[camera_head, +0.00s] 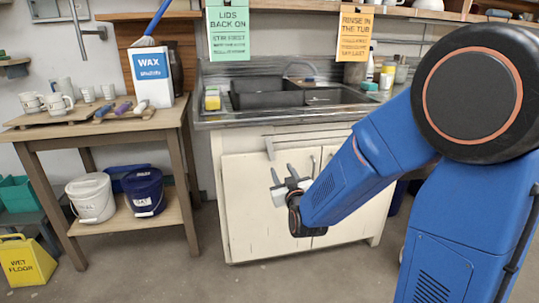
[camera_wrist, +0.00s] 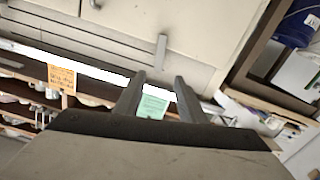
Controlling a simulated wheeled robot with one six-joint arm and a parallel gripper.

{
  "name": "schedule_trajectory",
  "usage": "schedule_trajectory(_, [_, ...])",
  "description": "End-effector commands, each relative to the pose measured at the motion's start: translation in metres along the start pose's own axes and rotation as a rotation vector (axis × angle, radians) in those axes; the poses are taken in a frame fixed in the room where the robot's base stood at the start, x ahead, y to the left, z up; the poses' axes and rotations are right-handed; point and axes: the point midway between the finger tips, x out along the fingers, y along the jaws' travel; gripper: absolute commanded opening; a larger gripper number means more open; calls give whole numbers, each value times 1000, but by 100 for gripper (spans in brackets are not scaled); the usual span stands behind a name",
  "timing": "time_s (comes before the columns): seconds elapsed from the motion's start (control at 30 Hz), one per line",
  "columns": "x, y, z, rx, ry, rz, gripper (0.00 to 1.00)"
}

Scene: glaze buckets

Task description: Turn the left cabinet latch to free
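The left cabinet latch (camera_head: 269,148) is a small grey bar on the pale cabinet under the sink. It stands near upright, and its lower end overlaps the top edge of the left door (camera_head: 243,205). The latch also shows in the wrist view (camera_wrist: 161,52), crossing the seam between door and frame. My gripper (camera_head: 284,176) is open and empty in front of the left door, a little below and right of the latch in the head view. In the wrist view my gripper's fingers (camera_wrist: 160,76) are apart, with the latch beyond their tips. They do not appear to touch it.
A thin handle (camera_head: 313,166) is near the door seam. The sink counter (camera_head: 225,121) overhangs the cabinet. A wooden table (camera_head: 110,126) with a white bucket (camera_head: 91,198) and a blue bucket (camera_head: 144,192) stands left. A yellow wet-floor sign (camera_head: 27,262) is farther left. The floor before the cabinet is clear.

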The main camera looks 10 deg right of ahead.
Motion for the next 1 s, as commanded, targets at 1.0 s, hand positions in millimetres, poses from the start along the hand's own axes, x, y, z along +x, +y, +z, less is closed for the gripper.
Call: schedule_trajectory(1.0, [158,0,0,1,-1,-1,37])
